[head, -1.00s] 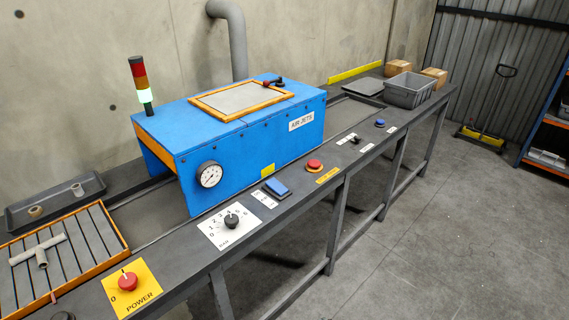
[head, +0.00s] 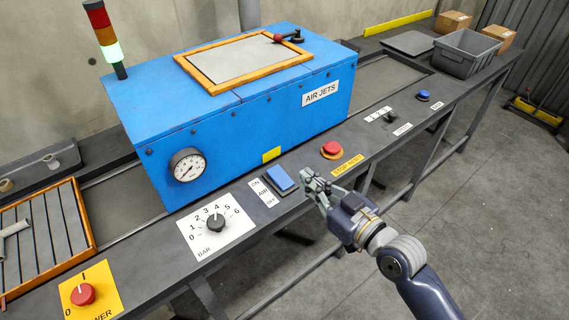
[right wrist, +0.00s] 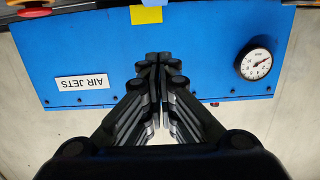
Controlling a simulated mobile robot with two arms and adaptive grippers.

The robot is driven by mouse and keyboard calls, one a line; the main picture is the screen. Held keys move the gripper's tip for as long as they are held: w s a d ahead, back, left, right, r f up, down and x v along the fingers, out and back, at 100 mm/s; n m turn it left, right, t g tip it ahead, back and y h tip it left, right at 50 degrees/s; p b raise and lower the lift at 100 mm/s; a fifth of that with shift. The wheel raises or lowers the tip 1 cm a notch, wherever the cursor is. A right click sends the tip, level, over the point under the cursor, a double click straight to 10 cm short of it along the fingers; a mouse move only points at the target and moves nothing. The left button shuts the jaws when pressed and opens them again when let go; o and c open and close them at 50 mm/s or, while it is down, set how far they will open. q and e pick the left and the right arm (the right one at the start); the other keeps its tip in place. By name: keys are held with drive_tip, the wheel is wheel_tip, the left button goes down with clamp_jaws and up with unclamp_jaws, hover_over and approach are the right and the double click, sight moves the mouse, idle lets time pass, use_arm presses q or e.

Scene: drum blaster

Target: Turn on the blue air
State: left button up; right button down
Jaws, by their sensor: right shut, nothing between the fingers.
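The blue air rocker switch (head: 279,179) sits on the front rail of the bench, beside a white label (head: 264,192) reading ON, AIR, OFF. I cannot tell for sure which way it is tipped. My right gripper (head: 308,182) is shut and empty just right of the switch in the head view, apart from it as far as I can see. In the right wrist view its closed fingertips (right wrist: 160,60) show against the blue machine front, and the switch does not show there. My left gripper is in no view.
The blue AIR JETS box (head: 245,115) stands behind the rail with a gauge (head: 187,165). A red stop button (head: 331,149) is right of the switch. A black BAR knob (head: 215,222) and red power knob (head: 83,294) are left. Open floor lies in front.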

drive_tip(key=p, duration=0.1)
hover_over(282, 179)
drive_tip(key=shift+s+d+f, duration=0.1)
drive_tip(key=shift+s+f, duration=0.1)
drive_tip(key=shift+f, duration=0.2)
wheel_tip(282, 179, down, 3)
drive_tip(key=shift+w+r+b, duration=0.1)
drive_tip(key=shift+w+b, duration=0.05)
drive_tip(key=shift+b, duration=0.15)
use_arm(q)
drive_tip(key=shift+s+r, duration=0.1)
use_arm(e)
drive_tip(key=shift+w+f, duration=0.1)
drive_tip(key=shift+f, duration=0.55)
